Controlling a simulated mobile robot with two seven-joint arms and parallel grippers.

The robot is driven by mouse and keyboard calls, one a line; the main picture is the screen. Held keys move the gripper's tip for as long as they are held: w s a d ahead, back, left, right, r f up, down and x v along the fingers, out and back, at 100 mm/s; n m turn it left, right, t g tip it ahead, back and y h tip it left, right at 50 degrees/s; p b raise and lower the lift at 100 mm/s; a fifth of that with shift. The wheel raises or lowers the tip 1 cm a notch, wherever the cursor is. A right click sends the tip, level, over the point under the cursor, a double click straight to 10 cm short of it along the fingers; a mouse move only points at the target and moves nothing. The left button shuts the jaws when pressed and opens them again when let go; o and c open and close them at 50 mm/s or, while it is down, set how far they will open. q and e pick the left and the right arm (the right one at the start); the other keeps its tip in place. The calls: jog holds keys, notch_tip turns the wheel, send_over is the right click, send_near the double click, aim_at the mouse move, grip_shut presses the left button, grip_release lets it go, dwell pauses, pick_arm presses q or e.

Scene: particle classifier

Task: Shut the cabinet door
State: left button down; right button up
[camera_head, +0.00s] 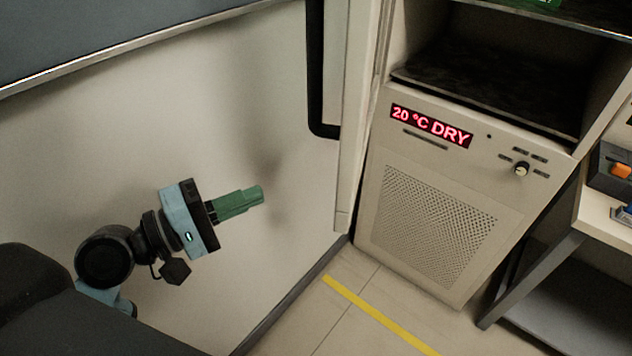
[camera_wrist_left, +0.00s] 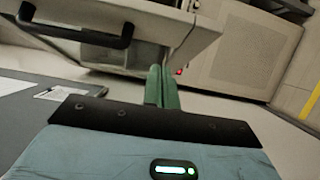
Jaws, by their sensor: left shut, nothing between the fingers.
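The cabinet (camera_head: 430,210) is a cream unit with a red "20 °C DRY" display and an open dark compartment. Its door (camera_head: 352,150) stands open and shows nearly edge-on at the cabinet's left side. A black bar handle (camera_head: 316,80) is on the door's left-facing side. My left gripper (camera_head: 260,194), with green fingers, is shut and empty, left of the door and below the handle in the head view, apparently apart from it. In the left wrist view the gripper (camera_wrist_left: 162,85) points toward a pale panel with a black handle (camera_wrist_left: 75,36). My right gripper is not in view.
A dark grey surface (camera_head: 110,35) with a metal edge is at the upper left. A bench (camera_head: 610,210) with equipment stands right of the cabinet. A yellow line (camera_head: 375,313) runs along the tiled floor. A pale wall (camera_head: 150,130) is behind my arm.

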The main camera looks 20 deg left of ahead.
pick_arm(q)
jog(key=w+d+p, duration=0.2)
jog(key=w+d, duration=0.4)
jog(key=d, duration=0.3)
jog(key=shift+w, duration=0.15)
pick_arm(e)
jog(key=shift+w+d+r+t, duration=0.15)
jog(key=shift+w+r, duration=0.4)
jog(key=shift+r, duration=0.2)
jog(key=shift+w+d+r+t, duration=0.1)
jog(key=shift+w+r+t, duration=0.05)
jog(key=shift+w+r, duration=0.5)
pick_arm(q)
jog(key=shift+d, duration=0.2)
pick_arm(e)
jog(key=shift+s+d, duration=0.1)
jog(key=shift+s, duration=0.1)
